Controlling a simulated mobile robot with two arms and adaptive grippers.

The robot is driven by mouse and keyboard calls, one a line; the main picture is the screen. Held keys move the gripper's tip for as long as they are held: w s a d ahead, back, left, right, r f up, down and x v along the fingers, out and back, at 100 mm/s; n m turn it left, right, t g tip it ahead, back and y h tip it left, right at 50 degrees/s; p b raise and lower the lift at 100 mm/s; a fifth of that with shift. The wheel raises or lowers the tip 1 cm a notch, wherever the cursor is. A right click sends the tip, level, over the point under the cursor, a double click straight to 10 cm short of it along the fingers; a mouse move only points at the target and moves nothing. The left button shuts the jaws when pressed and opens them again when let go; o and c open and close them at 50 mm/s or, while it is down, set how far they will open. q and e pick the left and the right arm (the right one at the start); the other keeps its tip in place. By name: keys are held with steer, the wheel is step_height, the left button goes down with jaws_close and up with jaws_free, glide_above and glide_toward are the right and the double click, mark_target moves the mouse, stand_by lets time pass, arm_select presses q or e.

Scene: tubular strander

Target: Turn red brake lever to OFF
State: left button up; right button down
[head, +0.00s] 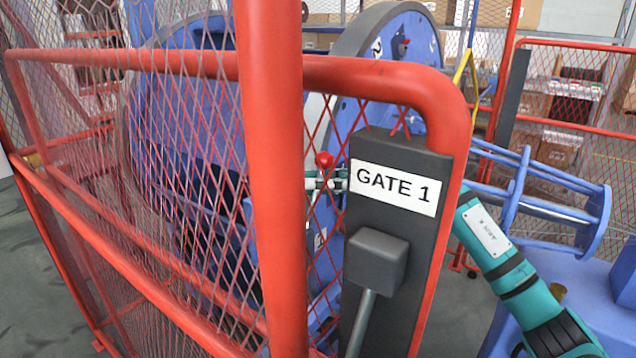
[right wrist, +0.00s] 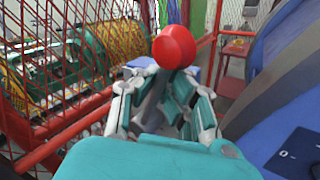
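The brake lever shows its round red knob (head: 324,159) through the gate mesh in the head view. In the right wrist view the red knob (right wrist: 173,47) sits on a dark shaft (right wrist: 152,103). My right gripper (head: 325,181) is behind the gate, just below the knob. In the right wrist view the fingers of my right gripper (right wrist: 160,88) stand on either side of the shaft, under the knob. They look apart; firm contact with the shaft cannot be made out. My left gripper is in neither view.
The red gate frame (head: 275,180) with its GATE 1 plate (head: 395,188) stands before my right arm. Blue strander discs (head: 385,60) are behind it. A dark plate marked 0 (right wrist: 297,155) is at lower right in the wrist view. Red mesh fencing (right wrist: 50,75) is on the left there.

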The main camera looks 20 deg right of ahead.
steer(key=shift+s+a+r+n+h, duration=0.1)
steer(key=shift+s+a+n+h, duration=0.1)
steer(key=shift+a+n+h, duration=0.15)
stand_by(0.4)
steer(key=shift+s+a+r+n+h+b, duration=0.2)
steer(key=shift+s+a+n+h+b, duration=0.15)
steer(key=shift+a+n+b, duration=0.15)
steer(key=shift+s+a+r+n+h+b, duration=0.1)
steer(key=shift+s+a+n+h+b, duration=0.2)
steer(key=shift+s+a+n+h, duration=0.6)
steer(key=shift+s+a+f+n+h+b, duration=0.3)
steer(key=shift+s+a+n+h+b, duration=0.25)
steer(key=shift+a+n+h, duration=0.3)
steer(key=shift+s+a+f+n+h+b, duration=0.35)
steer(key=shift+s+a+n+h, duration=0.35)
steer(key=shift+a, duration=0.2)
steer(key=shift+t, duration=0.3)
steer(key=c, duration=1.7)
jaws_free()
steer(key=shift+d+r, duration=0.1)
steer(key=shift+d, duration=0.05)
steer(key=shift+o, duration=0.3)
steer(key=shift+r, duration=0.1)
